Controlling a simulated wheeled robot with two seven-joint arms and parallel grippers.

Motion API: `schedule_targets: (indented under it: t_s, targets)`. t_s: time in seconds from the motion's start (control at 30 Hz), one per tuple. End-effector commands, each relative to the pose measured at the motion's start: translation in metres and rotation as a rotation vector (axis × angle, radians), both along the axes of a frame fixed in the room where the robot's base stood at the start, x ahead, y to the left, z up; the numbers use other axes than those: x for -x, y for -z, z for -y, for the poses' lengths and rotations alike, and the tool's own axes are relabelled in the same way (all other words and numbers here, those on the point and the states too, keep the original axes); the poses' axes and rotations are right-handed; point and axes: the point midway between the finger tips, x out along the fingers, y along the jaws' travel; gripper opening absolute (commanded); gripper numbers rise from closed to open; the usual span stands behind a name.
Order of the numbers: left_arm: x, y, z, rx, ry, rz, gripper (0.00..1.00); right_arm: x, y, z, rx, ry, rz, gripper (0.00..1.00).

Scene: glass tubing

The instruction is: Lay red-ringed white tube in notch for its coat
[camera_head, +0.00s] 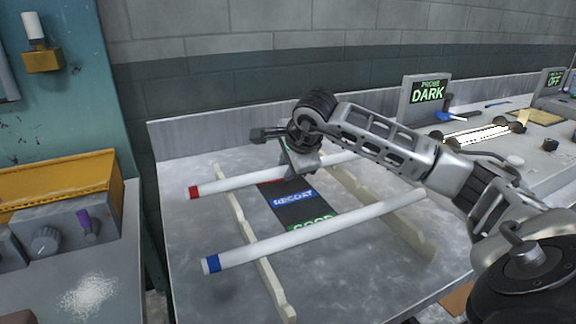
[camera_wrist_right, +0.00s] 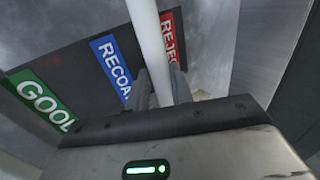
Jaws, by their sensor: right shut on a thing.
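The red-ringed white tube (camera_head: 236,182) has its red end at the left and lies across the far part of a pale two-rail notched rack (camera_head: 262,262). I cannot tell whether it rests in a notch or is just above. My right gripper (camera_head: 292,174) is shut on it near its middle; in the right wrist view the fingers (camera_wrist_right: 163,92) are on either side of the tube (camera_wrist_right: 147,30). There the tube passes between the blue RECOAT label (camera_wrist_right: 110,65) and the red REJECT label (camera_wrist_right: 171,42). My left gripper is not in view.
A blue-ringed white tube (camera_head: 310,236) lies across the rack nearer the front, by the green GOOD label (camera_head: 312,222). A DARK probe display (camera_head: 427,92) and a lit tube fixture (camera_head: 478,135) stand to the right. A grey-yellow unit (camera_head: 60,215) is at left.

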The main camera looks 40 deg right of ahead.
Motion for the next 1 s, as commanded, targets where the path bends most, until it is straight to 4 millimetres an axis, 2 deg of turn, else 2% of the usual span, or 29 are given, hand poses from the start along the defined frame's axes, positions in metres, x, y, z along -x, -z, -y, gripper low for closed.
schedule_targets:
  t_s: [0.3,0.33,0.4,0.73,0.83,0.9,1.0]
  targets:
    - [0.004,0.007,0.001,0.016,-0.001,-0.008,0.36,0.000,0.011,0.000,0.000,0.000,0.001,0.00]
    - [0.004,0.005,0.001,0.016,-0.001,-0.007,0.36,0.000,0.009,0.000,0.000,0.000,0.000,0.31]
    - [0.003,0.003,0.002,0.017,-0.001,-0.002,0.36,0.000,0.009,0.000,0.000,0.000,0.000,0.44]
    - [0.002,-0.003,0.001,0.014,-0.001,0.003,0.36,0.000,0.004,0.000,0.000,0.000,0.000,0.44]
    - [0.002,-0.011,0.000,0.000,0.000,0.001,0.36,0.000,-0.010,0.000,-0.001,0.001,0.000,0.44]
    - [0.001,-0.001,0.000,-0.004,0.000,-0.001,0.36,0.007,-0.015,-0.001,0.002,0.001,0.004,0.44]
    - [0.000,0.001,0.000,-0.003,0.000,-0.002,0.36,0.019,-0.034,-0.005,0.004,-0.001,0.005,0.44]
